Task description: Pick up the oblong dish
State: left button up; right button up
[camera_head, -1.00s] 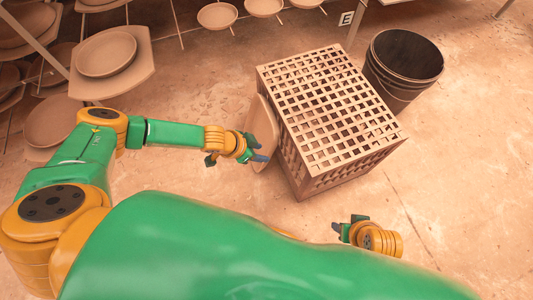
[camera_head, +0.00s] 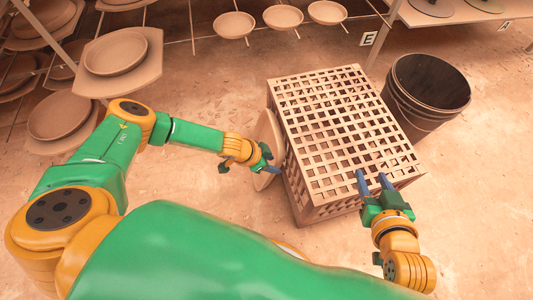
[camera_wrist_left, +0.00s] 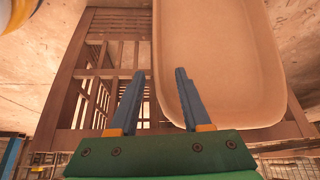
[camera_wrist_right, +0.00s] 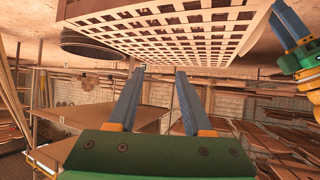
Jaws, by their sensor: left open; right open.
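The oblong dish (camera_head: 266,133) is tan and stands tilted on edge beside the left side of a slatted crate (camera_head: 345,130). In the left wrist view the dish (camera_wrist_left: 225,60) fills the upper right, its rounded end toward me. My left gripper (camera_head: 265,160) is open and empty at the dish's near side. In the left wrist view one finger overlaps the dish's left edge; I cannot tell if they touch. My right gripper (camera_head: 374,180) is open and empty, by the crate's near right part. In the right wrist view the crate's lattice (camera_wrist_right: 170,30) lies beyond its fingertips.
A dark round bin (camera_head: 427,90) stands right of the crate. Racks with plates (camera_head: 115,52) are at the left, and several bowls (camera_head: 234,25) sit along the back. A low shelf (camera_head: 460,14) is at the back right. The floor (camera_head: 480,190) at right is clear.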

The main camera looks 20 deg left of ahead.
pick_arm(q)
jog(key=shift+w+d+f+b, duration=0.25)
jog(key=shift+f+b, duration=0.15)
jog(key=shift+f, duration=0.2)
jog(key=shift+w+d+f+b, duration=0.2)
jog(key=shift+f+b, duration=0.15)
jog(key=shift+f, duration=0.05)
grip_shut()
pick_arm(e)
jog(key=w+a+r+t+y, duration=0.2)
jog(key=r+t, duration=0.4)
jog(key=r, duration=0.5)
jog(key=shift+w+r+n+t, duration=0.3)
jog(key=shift+w+t, duration=0.1)
jog(key=shift+w, duration=0.25)
jog(key=shift+a, duration=0.1)
